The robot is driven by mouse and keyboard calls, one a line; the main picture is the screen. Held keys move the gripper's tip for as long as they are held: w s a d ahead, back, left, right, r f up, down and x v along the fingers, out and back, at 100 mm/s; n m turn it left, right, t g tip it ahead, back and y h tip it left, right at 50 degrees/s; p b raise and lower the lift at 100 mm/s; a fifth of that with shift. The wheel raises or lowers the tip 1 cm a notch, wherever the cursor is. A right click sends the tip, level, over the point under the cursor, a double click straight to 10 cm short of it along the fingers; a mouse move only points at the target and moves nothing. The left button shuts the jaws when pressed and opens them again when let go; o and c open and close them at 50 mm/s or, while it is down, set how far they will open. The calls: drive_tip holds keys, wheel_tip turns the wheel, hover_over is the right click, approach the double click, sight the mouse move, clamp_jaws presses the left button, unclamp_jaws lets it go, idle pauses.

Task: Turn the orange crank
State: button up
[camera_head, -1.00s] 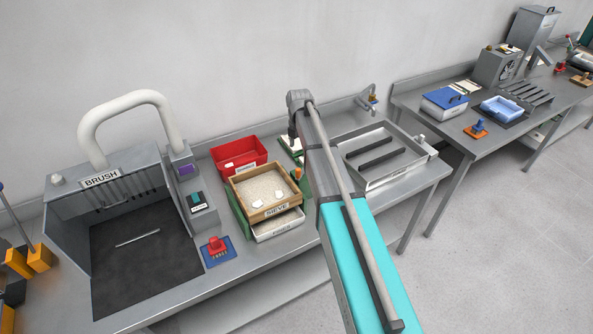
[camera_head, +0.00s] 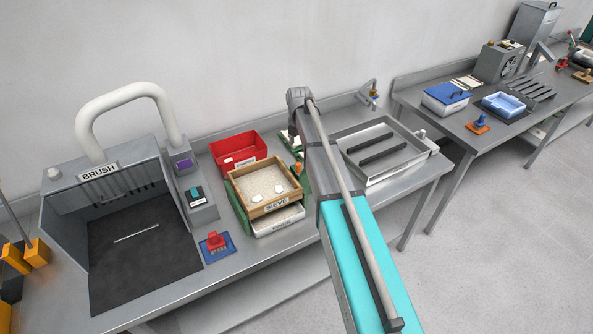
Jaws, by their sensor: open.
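The orange crank knob (camera_head: 298,168) shows as a small orange end beside the right side of the wooden sieve (camera_head: 264,210), close to a green support. My arm hides much of the crank. The sieve holds pale sand with a few white lumps and sits above a white tray (camera_head: 278,221). My gripper (camera_head: 296,146) points down above and behind the knob, partly hidden by my arm. Its jaws are open. Contact between the fingers and the crank cannot be seen.
A red bin (camera_head: 238,151) stands behind the sieve. A red button on a blue plate (camera_head: 216,244) and the brush hood (camera_head: 100,190) are to the left. A metal basin (camera_head: 400,168) with dark bars is on the right. A second bench stands farther right.

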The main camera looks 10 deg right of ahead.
sight(298, 164)
drive_tip(key=shift+f+b, duration=5.5)
drive_tip(key=shift+f, duration=0.35)
